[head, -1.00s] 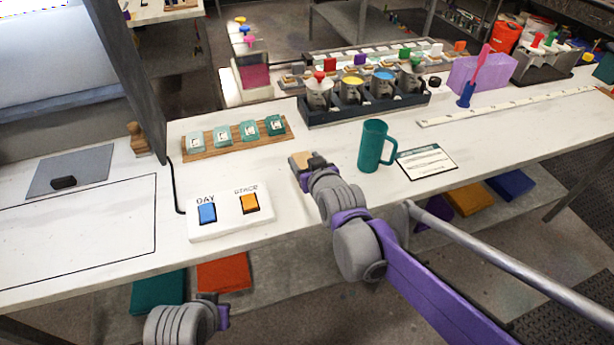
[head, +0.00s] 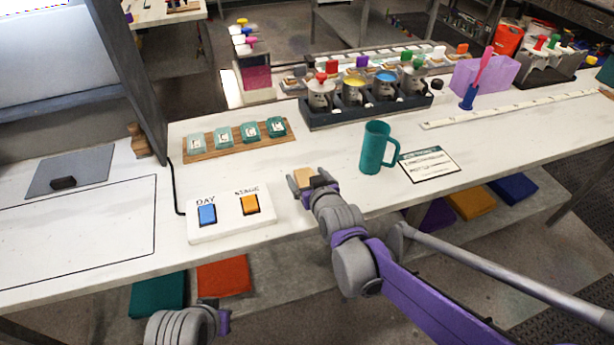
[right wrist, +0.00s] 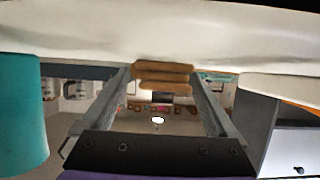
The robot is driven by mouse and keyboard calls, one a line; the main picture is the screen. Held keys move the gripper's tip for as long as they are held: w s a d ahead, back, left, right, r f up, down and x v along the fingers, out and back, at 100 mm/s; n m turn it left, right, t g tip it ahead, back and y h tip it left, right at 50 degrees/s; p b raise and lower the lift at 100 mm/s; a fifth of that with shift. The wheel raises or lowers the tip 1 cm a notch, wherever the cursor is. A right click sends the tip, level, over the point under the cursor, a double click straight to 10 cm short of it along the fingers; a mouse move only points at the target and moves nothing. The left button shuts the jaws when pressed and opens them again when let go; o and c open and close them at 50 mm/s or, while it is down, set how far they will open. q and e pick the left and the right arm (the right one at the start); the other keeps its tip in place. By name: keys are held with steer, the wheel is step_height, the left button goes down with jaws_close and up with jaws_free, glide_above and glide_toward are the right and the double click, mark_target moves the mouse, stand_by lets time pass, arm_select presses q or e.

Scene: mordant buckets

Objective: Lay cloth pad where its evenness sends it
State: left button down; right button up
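My right gripper (head: 311,180) is over the front part of the white bench, left of the teal mug. A small tan pad (head: 303,177) sits between its fingers. In the right wrist view the same gripper (right wrist: 163,88) has its fingers against both sides of a brown, layered pad (right wrist: 163,76). How even its colour is, I cannot tell. Several teal pads (head: 222,136) marked with letters stand in a row on a wooden board (head: 203,155). Of my left arm only a wrist part shows at the bottom; its gripper is out of view.
A white box with a blue DAY button (head: 207,214) and an orange STAGE button (head: 250,204) lies left of the gripper. The teal mug (head: 375,148) and a printed card (head: 429,164) are to the right. A dark rack (head: 365,113) of buckets stands behind. An outlined area (head: 80,225) at left is clear.

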steer(key=shift+r, duration=0.2)
steer(key=p+v, duration=0.1)
steer(key=v, duration=1.1)
steer(key=shift+p, duration=0.3)
steer(key=s+d+f+m+g+h, duration=0.1)
steer(key=s+d+f+g, duration=0.1)
steer(key=s, duration=0.4)
steer(key=s+d+f+m+g+h, duration=0.1)
steer(key=s+d+f+g, duration=0.2)
steer(key=s+d+f, duration=0.2)
steer(key=s+d+f+m+g+h, duration=0.1)
steer(key=s+d+f+g+h, duration=0.1)
steer(key=s+d+f, duration=0.2)
steer(key=s+d, duration=0.3)
steer(key=s, duration=0.2)
steer(key=shift+f+m+g, duration=0.25)
steer(key=shift+m+g, duration=0.05)
steer(key=shift+g, duration=0.1)
steer(key=shift+s+d, duration=0.1)
